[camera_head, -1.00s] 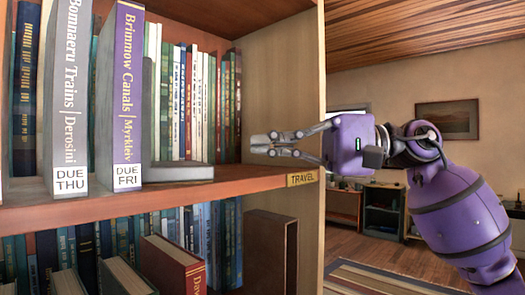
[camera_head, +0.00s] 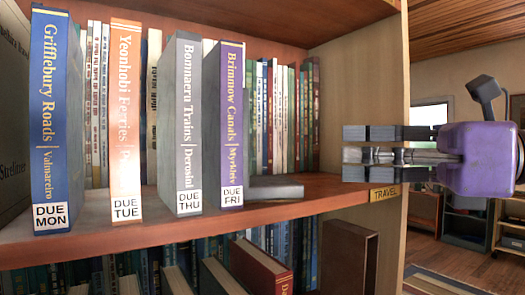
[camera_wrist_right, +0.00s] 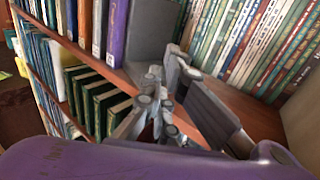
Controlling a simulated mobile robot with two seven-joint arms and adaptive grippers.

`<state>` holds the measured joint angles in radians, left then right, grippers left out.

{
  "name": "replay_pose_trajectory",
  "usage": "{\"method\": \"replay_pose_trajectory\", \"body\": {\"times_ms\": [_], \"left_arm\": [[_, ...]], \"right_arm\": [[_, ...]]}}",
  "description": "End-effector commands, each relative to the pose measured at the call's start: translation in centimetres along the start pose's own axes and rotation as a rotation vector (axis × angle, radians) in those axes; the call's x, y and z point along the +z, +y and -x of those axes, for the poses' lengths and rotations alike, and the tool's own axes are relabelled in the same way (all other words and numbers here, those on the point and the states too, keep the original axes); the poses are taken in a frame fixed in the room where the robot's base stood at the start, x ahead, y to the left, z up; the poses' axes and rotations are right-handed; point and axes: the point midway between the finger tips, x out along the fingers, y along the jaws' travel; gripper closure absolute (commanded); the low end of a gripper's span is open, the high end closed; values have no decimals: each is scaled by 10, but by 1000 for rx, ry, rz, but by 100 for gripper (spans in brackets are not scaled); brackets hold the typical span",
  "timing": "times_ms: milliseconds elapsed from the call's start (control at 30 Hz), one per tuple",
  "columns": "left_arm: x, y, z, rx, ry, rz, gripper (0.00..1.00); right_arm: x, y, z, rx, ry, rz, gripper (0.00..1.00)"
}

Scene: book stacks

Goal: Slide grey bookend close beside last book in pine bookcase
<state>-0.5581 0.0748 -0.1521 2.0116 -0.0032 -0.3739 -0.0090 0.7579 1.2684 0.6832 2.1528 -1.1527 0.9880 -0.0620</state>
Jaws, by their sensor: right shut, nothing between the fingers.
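The grey bookend has a flat foot (camera_head: 275,190) on the pine bookcase's shelf (camera_head: 290,212), right of the last book, purple "Brimmow Canals" (camera_head: 230,115). Its upright plate is mostly hidden behind that book in the head view. The right wrist view shows the grey plate (camera_wrist_right: 150,35) close to the purple book (camera_wrist_right: 117,30); any small gap is unclear. My right gripper (camera_head: 345,154) is shut and empty at the shelf's right end, right of the bookend and apart from it in the head view. Its fingers (camera_wrist_right: 165,95) also show in the wrist view. My left gripper is out of view.
The bookcase's right side wall (camera_head: 375,85) stands behind my right gripper. A back row of thin books (camera_head: 285,115) lines the shelf. More books (camera_head: 262,262) stand on the shelf below. The shelf right of the bookend foot is bare.

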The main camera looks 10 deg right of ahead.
Motion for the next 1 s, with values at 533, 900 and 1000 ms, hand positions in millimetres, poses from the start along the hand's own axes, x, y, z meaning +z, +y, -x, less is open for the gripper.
{"method": "replay_pose_trajectory", "body": {"times_ms": [533,900,1000], "left_arm": [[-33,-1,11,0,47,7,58],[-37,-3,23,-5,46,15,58],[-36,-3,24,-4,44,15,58]], "right_arm": [[5,2,-74,3,-3,-24,100],[4,1,-129,2,-5,-27,100],[3,0,-136,1,-3,-28,100]]}}
